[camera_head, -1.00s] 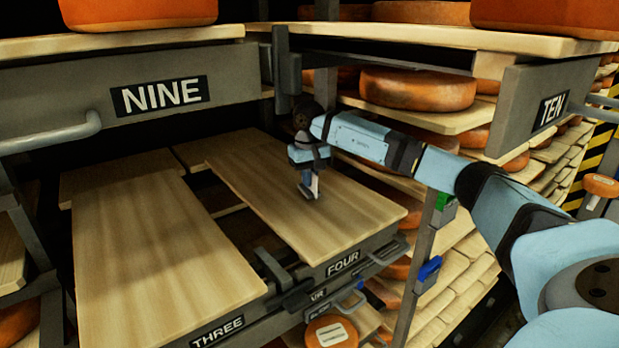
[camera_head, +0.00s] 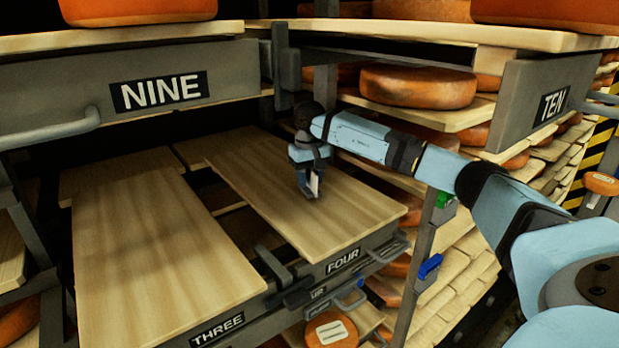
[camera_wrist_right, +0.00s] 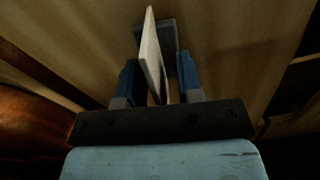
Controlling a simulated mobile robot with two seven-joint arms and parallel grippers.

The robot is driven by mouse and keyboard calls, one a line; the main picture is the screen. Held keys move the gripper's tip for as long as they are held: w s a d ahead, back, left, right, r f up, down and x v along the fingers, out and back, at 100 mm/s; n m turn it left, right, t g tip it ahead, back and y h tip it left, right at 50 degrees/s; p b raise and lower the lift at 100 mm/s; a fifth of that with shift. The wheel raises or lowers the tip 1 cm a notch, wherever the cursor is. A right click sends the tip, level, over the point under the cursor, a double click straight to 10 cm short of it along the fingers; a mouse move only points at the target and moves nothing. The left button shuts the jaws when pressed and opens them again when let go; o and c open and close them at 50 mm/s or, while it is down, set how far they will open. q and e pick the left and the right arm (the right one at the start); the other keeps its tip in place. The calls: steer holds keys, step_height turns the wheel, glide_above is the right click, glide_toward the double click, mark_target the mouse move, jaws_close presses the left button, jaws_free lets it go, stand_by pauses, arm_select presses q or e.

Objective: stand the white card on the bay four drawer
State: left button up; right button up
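The bay four drawer (camera_head: 362,208) is pulled out, a wooden board with a grey front labelled FOUR. My right gripper (camera_head: 309,188) is low over the middle of this board, pointing down. The white card (camera_head: 314,182) shows as a small pale upright piece at its fingertips. In the right wrist view the card (camera_wrist_right: 151,50) stands between the two blue fingers of my right gripper (camera_wrist_right: 158,80). Gaps show on both sides of it, so the fingers look open around it. Its lower edge seems at the board, but contact is hard to see. My left gripper is out of view.
The drawer labelled THREE (camera_head: 150,250) is beside it on the left, its board bare. Drawer NINE (camera_head: 40,98) overhangs above. Shelves with cheese wheels (camera_head: 417,87) and drawer TEN (camera_head: 525,104) are to the right. Most of board four is bare.

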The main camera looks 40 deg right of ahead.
step_height(320, 180, up, 11)
steer(key=shift+f+b, duration=0.15)
steer(key=shift+b, duration=1.1)
steer(key=shift+r, duration=0.65)
